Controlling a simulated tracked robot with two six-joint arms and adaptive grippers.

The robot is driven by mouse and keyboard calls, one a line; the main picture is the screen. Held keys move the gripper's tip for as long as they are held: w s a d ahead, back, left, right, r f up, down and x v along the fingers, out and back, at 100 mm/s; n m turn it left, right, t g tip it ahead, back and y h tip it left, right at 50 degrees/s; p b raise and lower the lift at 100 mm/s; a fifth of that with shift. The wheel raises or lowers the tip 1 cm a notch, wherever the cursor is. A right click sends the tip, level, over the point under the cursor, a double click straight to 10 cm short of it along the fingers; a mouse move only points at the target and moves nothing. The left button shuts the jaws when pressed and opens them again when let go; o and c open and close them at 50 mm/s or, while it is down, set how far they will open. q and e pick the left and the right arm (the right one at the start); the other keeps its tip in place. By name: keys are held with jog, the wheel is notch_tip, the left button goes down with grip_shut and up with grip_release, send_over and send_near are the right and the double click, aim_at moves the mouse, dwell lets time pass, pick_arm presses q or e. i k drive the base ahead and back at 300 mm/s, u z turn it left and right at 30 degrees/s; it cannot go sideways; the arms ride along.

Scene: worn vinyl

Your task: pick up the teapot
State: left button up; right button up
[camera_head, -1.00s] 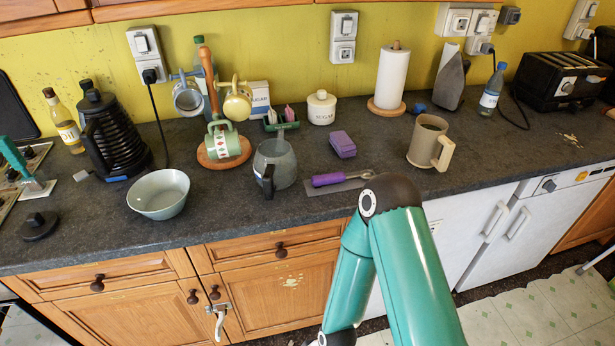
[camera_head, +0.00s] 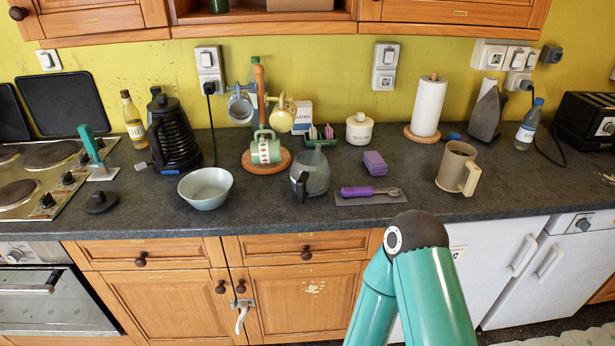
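A grey, see-through pot with a dark handle (camera_head: 316,176) stands upright on the counter, behind its front edge and left of the middle of the counter's clutter. It looks most like the teapot, though I cannot see a clear spout. A black ribbed kettle-like pot (camera_head: 177,137) stands further left against the wall side. One of my teal arms shows at the lower right, bent at its dark elbow, in front of the counter. Neither of my grippers is in view. Nothing touches the grey pot from my side.
A pale bowl (camera_head: 205,188) is left of the grey pot. A mug tree (camera_head: 261,95) with hanging mugs stands behind it. A purple-handled tool (camera_head: 370,191) on a grey slab and a beige mug (camera_head: 455,168) are to the right. Counter (camera_head: 262,213) is bare along the front.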

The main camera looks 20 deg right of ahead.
aim_at(310, 170)
jog(key=u, duration=0.05)
jog(key=i, duration=0.9)
jog(key=z, duration=0.1)
